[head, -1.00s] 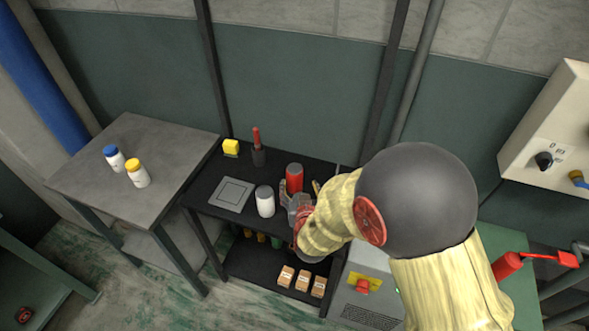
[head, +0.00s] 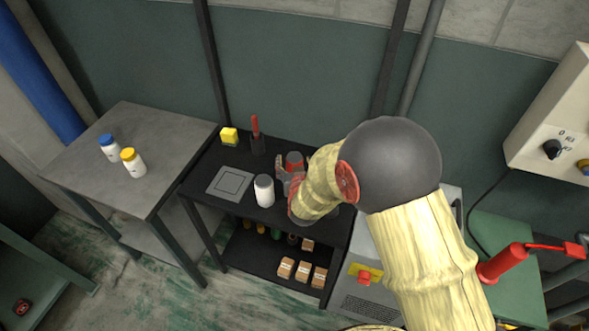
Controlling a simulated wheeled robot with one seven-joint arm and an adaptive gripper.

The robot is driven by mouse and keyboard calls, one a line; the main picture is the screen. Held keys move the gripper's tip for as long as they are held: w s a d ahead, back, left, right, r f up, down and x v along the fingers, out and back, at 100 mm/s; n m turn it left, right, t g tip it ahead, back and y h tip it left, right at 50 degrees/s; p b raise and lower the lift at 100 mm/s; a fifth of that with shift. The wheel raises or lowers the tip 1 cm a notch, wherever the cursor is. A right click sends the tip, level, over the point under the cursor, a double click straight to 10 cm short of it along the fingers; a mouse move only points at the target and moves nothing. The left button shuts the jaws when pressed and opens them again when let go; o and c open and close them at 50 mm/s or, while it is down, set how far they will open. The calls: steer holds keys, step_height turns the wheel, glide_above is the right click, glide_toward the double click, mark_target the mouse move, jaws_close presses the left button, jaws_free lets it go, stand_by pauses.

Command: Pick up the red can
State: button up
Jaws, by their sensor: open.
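The red can (head: 294,159) stands upright on the black table (head: 210,205), its grey top showing. My gripper (head: 287,170) is open at the can, with a jaw showing at its left side. My arm and gripper hide much of the can's lower part and its right side, so I cannot tell whether the jaws touch it.
A white can (head: 264,191) stands close to the left of my gripper. Two white bottles (head: 133,162) stand on the grey table (head: 165,137).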

steer(key=shift+c, duration=0.4)
steer(key=shift+r, duration=0.1)
steer(key=c, duration=1.4)
